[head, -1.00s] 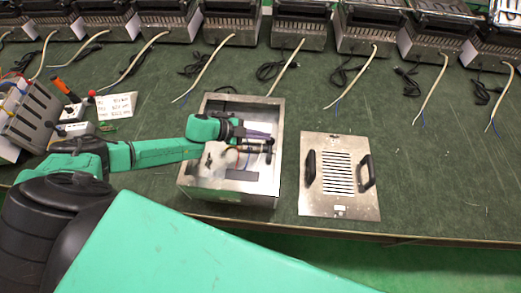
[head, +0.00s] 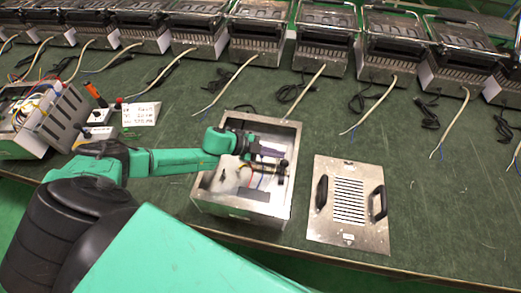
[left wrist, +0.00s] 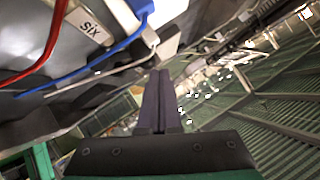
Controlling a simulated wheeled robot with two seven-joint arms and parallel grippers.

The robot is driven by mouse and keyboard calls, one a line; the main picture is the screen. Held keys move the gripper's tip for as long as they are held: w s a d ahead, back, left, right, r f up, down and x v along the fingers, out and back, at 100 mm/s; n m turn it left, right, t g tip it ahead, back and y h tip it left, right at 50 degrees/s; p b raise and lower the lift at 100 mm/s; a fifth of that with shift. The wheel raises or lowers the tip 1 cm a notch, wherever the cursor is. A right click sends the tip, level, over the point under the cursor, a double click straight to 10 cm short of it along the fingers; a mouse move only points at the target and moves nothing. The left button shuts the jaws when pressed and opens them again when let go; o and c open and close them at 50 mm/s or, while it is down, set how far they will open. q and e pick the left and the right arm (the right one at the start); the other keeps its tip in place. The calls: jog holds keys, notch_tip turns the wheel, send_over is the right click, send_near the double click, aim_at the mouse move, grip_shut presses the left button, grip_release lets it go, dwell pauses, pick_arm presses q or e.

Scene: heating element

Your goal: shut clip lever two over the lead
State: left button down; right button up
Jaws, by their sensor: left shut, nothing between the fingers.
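My left gripper (head: 272,153) reaches into the open metal box (head: 238,213) in the head view. Its dark fingers are shut and empty, and they show close together in the left wrist view (left wrist: 157,85). In the left wrist view a white part labelled SIX (left wrist: 92,27) is at the upper left. A red wire (left wrist: 45,45) and a blue wire (left wrist: 100,57) run beside it. A pale grey clip-like part (left wrist: 165,48) is just beyond the fingertips; I cannot tell contact. I cannot pick out lever two. My right gripper is not in view.
A slotted lid with two black handles (head: 348,207) lies right of the box. A white card (head: 141,114) and an open unit with wires (head: 50,125) are at left. Several heaters with cords line the back. Bare green bench (head: 400,160) is at right.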

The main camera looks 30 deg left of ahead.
pick_arm(q)
jog(key=w+r+b+v, duration=0.1)
jog(key=r+v, duration=0.1)
jog(key=v, duration=0.9)
jog(key=shift+w+r+b, duration=0.2)
jog(key=shift+w+b, duration=0.05)
jog(key=shift+b, duration=0.15)
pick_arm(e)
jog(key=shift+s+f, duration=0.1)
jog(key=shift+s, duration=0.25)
pick_arm(q)
jog(key=shift+f, duration=0.1)
